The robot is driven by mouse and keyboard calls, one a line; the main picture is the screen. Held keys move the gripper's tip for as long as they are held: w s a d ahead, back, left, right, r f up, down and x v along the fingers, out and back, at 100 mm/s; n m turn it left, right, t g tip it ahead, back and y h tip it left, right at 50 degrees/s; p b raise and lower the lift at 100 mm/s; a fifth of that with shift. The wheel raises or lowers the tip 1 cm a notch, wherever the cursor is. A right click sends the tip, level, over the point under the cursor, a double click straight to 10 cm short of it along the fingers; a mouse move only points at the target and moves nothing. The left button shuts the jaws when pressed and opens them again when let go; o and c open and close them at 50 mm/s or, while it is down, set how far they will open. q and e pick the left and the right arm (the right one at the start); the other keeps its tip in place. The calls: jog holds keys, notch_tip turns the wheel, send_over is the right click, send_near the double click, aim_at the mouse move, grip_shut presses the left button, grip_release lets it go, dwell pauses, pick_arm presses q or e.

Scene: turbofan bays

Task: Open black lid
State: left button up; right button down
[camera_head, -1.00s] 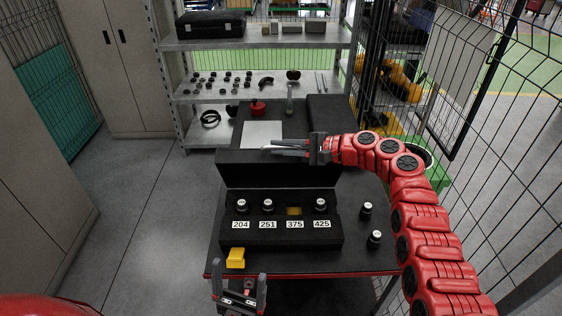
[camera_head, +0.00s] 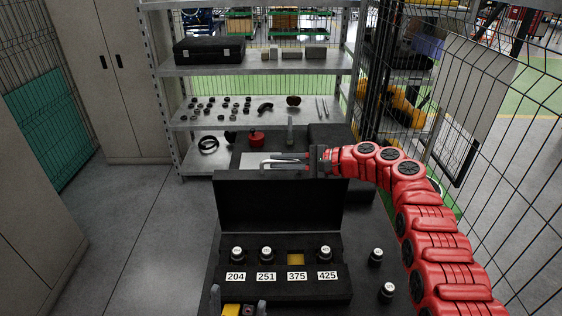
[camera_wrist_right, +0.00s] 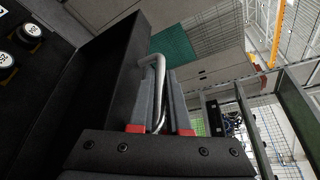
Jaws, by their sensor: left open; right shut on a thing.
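The black lid (camera_head: 278,202) stands raised at the back edge of the black case (camera_head: 285,290), its inner face toward me. The case holds black-and-silver pieces at labels 204, 251 and 425; the 375 place shows a yellow-brown bottom. My right gripper (camera_head: 288,163) is behind the lid's top edge, shut on the lid's silver handle (camera_head: 268,163). In the right wrist view the handle (camera_wrist_right: 157,68) runs between the fingers, beside the lid (camera_wrist_right: 112,85). My left gripper (camera_head: 239,300) is open at the bottom edge of the head view, around or above a yellow block (camera_head: 231,311); I cannot tell which.
Two loose black-and-silver pieces (camera_head: 387,291) (camera_head: 376,256) stand right of the case. Behind the lid are a red-topped item (camera_head: 256,139) and a shelf rack (camera_head: 185,65) with small parts. A wire fence (camera_head: 500,190) bounds the right side. The floor on the left is clear.

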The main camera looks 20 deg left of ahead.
jog(key=shift+w+f, duration=0.1)
jog(key=shift+f, duration=0.05)
jog(key=c, duration=1.3)
grip_release()
jog(key=o, duration=0.4)
jog(key=shift+d, duration=0.1)
jog(key=shift+b+v, duration=2.6)
jog(key=shift+v, duration=6)
jog(key=shift+c, duration=0.2)
